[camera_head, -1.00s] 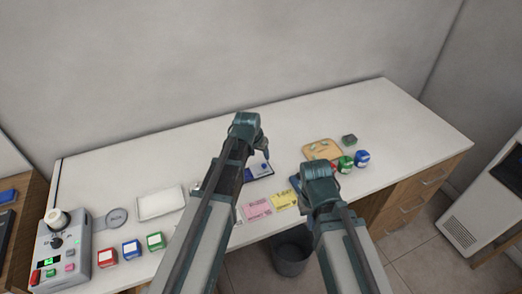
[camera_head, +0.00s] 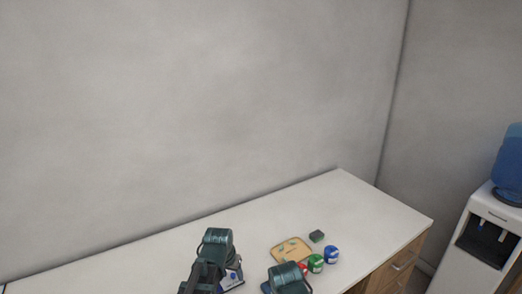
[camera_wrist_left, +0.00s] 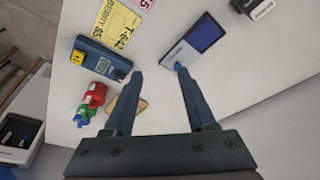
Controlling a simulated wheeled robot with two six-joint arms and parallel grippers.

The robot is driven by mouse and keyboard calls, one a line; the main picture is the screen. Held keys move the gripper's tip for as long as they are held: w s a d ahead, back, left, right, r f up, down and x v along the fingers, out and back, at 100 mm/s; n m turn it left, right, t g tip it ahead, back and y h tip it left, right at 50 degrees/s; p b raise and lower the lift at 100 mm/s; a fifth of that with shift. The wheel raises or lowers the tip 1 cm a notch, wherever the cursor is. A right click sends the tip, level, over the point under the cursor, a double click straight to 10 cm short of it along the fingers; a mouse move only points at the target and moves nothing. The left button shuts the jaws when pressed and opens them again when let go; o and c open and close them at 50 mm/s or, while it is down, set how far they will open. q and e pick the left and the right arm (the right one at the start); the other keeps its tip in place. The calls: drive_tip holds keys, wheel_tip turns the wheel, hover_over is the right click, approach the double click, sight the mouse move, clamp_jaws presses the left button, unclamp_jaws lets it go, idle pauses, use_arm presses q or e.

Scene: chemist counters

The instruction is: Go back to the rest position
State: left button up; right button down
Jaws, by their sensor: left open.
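My left gripper (camera_wrist_left: 160,72) is open, with its two fingers apart and nothing between them in the left wrist view. It hangs over the white counter (camera_wrist_left: 235,85); the counter also shows low in the head view (camera_head: 370,212). My left arm (camera_head: 216,245) stands at the bottom middle of the head view, where its fingers cannot be made out.
A white device with a blue screen (camera_wrist_left: 197,43) and a dark handheld meter (camera_wrist_left: 101,59) lie near the left fingers. A water cooler (camera_head: 488,238) stands beyond.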

use_arm(q)
drive_tip(key=s+d+f+g+y+b, duration=0.1)
drive_tip(key=s+d+g, duration=0.1)
drive_tip(key=s, duration=0.7)
drive_tip(key=s+d+f+m+g+y+b, duration=0.1)
drive_tip(key=s+d, duration=0.3)
drive_tip(key=s, duration=0.5)
drive_tip(key=shift+f+g, duration=0.4)
drive_tip(key=shift+f, duration=0.2)
idle(0.4)
